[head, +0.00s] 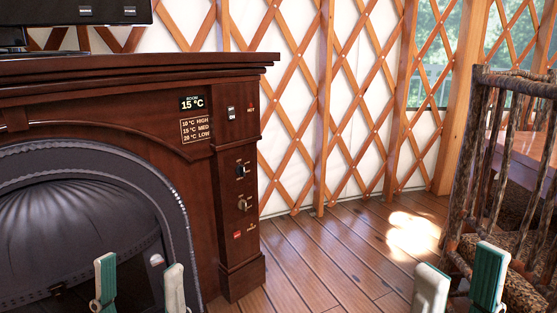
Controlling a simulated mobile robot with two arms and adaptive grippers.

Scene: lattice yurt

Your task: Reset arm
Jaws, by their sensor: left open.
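My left gripper (139,262) is at the bottom left of the head view, in front of the dark fireplace opening. Its two fingers, with green and pale pads, stand upright and apart with nothing between them. My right gripper (461,257) is at the bottom right, in front of the rustic log chair (494,150). Its fingers are also apart and hold nothing. Both arms are below the picture, so only the fingers show.
A screen (90,12) stands on top. The plank floor (335,250) between cabinet and chair is clear. A lattice wall is behind.

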